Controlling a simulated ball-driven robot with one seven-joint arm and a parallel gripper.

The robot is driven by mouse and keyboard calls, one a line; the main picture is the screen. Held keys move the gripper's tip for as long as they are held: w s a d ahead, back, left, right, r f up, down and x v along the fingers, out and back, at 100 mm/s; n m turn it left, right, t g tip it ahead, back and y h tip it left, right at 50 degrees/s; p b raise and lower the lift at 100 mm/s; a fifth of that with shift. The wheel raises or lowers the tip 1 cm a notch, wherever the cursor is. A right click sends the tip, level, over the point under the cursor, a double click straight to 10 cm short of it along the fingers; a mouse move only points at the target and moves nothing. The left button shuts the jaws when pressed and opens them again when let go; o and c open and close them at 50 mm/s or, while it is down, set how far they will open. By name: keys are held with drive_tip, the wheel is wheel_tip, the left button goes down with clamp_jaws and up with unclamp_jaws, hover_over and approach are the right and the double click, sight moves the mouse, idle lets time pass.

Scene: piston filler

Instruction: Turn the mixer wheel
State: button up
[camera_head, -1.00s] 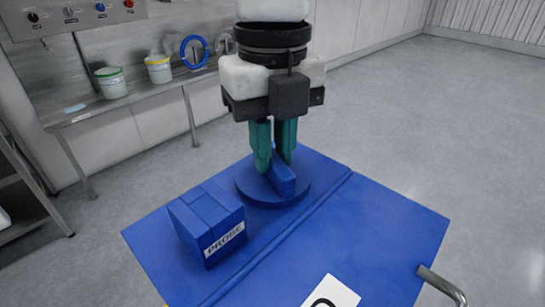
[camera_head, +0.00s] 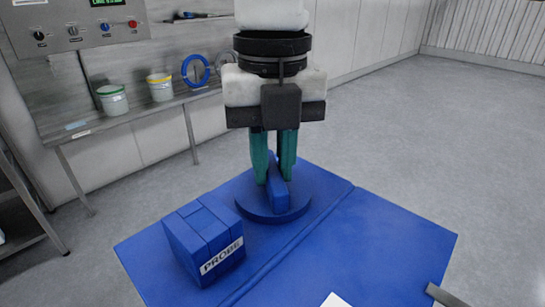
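The mixer wheel is a flat blue disc (camera_head: 249,208) with a raised blue bar (camera_head: 279,194) across its top, set on a blue tabletop. The bar runs nearly straight toward the camera, tilted slightly. My gripper (camera_head: 273,178) points down over the wheel, with one teal finger on each side of the bar. The fingers look closed on the bar; the exact contact is partly hidden behind the bar and fingers.
A blue block labelled PROBE (camera_head: 205,240) stands left of the wheel. A grey metal handle (camera_head: 446,296) is at the lower right. A metal shelf with buckets (camera_head: 113,101) is behind left. Open floor (camera_head: 420,140) lies to the right.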

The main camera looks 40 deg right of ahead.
sight(273, 168)
drive_tip(key=o, duration=0.4)
wheel_tip(273, 168, up, 11)
drive_tip(key=p, duration=0.8)
drive_tip(key=shift+f, duration=0.1)
